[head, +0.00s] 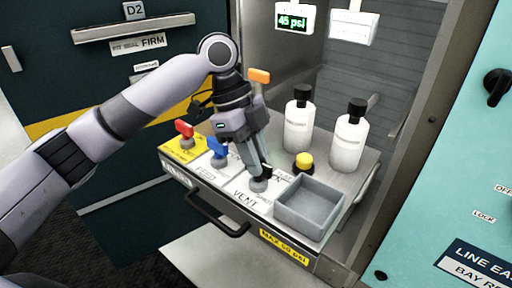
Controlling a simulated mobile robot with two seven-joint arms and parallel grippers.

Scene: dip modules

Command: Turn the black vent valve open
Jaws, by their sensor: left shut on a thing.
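The black vent valve (259,185) stands on the white panel marked VENT, at the middle front of the pulled-out shelf. My left gripper (264,170) reaches down from above and is shut on the valve's black handle. The fingers hide much of the handle, so its exact angle is hard to tell. My right gripper is not in view.
A red valve (184,130) and a blue valve (217,148) stand left of the vent. A grey bin (322,226), a yellow button (304,161) and two white bottles (299,130) (348,145) stand to the right. A display (293,20) reads 45 psi.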

